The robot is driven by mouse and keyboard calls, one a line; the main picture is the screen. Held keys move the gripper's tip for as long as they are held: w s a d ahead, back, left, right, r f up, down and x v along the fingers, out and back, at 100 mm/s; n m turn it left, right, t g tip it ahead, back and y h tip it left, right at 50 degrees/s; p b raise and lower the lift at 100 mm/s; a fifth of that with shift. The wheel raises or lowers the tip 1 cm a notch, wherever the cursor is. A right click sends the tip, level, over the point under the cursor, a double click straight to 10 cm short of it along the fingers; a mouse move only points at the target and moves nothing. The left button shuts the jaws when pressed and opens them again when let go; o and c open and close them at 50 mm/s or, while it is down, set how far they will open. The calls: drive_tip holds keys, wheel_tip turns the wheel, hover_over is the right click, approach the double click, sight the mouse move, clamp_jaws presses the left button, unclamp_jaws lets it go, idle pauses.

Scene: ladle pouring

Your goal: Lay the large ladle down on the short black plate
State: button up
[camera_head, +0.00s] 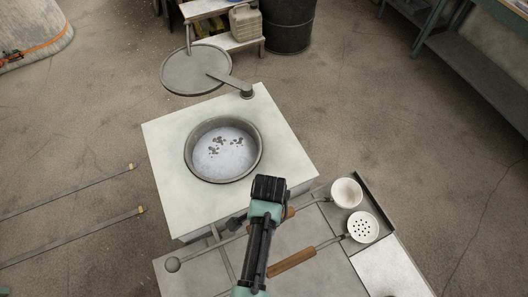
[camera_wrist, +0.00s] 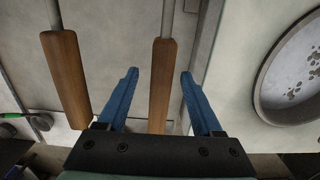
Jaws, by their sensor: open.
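The large ladle has a white bowl (camera_head: 346,193) that rests over a dark plate with a black raised edge (camera_head: 374,200) at the right of the worktop. Its wooden handle (camera_head: 290,212) points left toward my arm, which hides part of it. In the wrist view, a wooden handle (camera_wrist: 160,85), apparently this ladle's, lies between the blue fingers of my gripper (camera_wrist: 158,73). The fingers are apart, with a gap on both sides of the handle. A white skimmer with holes (camera_head: 363,227) lies beside the ladle on the same plate.
The skimmer's wooden handle (camera_head: 292,258) lies left of my fingers in the wrist view (camera_wrist: 66,80). A round pot (camera_head: 223,150) of pale liquid with dark bits sits in the pale stove top. A thin rod with a ball end (camera_head: 172,264) lies at the lower left.

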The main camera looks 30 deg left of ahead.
wheel_tip(320, 180, up, 20)
drive_tip(key=p, duration=0.7)
drive_tip(key=shift+w+d+p, duration=0.15)
drive_tip(key=shift+w+p, duration=0.15)
drive_tip(key=shift+p, duration=0.05)
idle(0.4)
